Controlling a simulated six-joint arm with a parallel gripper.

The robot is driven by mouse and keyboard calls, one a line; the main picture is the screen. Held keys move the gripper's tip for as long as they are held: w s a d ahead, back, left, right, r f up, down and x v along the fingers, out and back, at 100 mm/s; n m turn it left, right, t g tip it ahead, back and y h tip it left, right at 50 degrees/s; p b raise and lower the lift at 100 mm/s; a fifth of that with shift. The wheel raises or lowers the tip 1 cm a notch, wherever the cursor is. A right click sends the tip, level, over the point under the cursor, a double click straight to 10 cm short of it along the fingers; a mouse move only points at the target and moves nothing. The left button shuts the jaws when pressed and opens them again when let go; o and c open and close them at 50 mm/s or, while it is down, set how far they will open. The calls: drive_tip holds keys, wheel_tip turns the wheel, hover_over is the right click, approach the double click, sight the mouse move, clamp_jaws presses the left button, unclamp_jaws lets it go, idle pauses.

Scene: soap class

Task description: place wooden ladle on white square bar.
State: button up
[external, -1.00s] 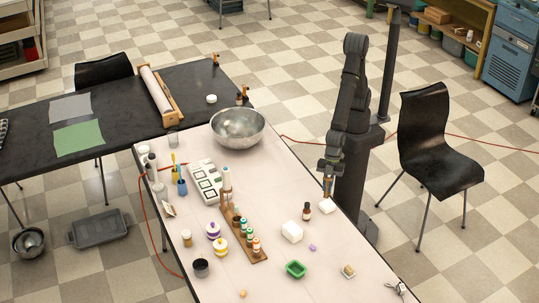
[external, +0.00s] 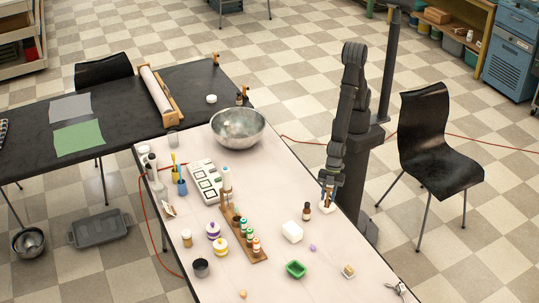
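My gripper (external: 328,203) points down at the right edge of the pale table, low over a small white square bar (external: 322,207). A small brown wooden piece, which looks like the wooden ladle (external: 327,206), shows between the fingertips, and my gripper appears shut on it. The ladle's lower end is at the bar; I cannot tell whether it touches. The fingers and ladle hide part of the bar.
A steel bowl (external: 238,127) stands at the back.

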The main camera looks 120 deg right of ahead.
drive_tip(key=shift+r, duration=0.1)
drive_tip(key=v, duration=1.2)
idle(0.4)
drive_tip(key=x, duration=1.2)
drive_tip(key=shift+r, duration=0.15)
idle(0.4)
drive_tip(key=v, duration=1.2)
drive_tip(key=x, duration=1.2)
drive_tip(key=shift+f, duration=0.2)
drive_tip(key=shift+r, duration=2.15)
